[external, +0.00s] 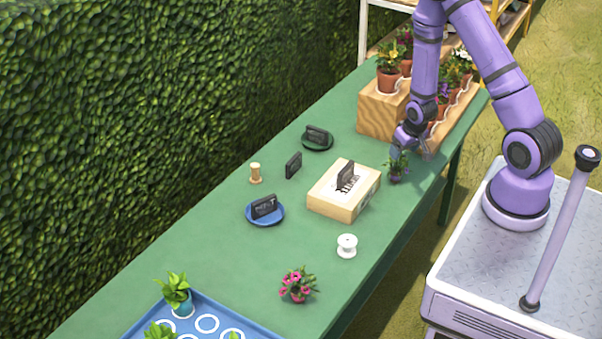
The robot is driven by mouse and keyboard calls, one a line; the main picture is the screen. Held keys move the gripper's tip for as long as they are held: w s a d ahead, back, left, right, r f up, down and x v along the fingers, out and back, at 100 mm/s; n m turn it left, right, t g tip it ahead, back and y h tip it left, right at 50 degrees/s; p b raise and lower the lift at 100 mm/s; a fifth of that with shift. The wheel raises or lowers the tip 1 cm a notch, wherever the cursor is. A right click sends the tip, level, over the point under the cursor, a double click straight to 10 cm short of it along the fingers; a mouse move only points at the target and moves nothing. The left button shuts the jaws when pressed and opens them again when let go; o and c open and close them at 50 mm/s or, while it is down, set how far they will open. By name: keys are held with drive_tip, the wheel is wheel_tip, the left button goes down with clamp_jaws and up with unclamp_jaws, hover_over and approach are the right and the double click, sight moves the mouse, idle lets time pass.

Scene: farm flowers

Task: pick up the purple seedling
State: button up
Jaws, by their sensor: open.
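The purple seedling (396,167) is a small green plant in what looks like a dark purple pot. It stands on the green table (222,208) near its right edge, just right of the wooden box. My gripper (408,146) is right above it, at or very near its leaves, and points down. The jaws are open. I cannot tell from this view whether the fingers are around the plant or only over it.
A wooden box (337,203) with a black card is close left of the seedling. A wooden block (377,116) with potted flowers stands behind.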

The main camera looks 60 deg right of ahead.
sight(398, 163)
drive_tip(key=shift+x, duration=5.05)
drive_tip(key=shift+s+d, duration=0.1)
drive_tip(key=shift+d, duration=0.05)
drive_tip(key=c, duration=0.9)
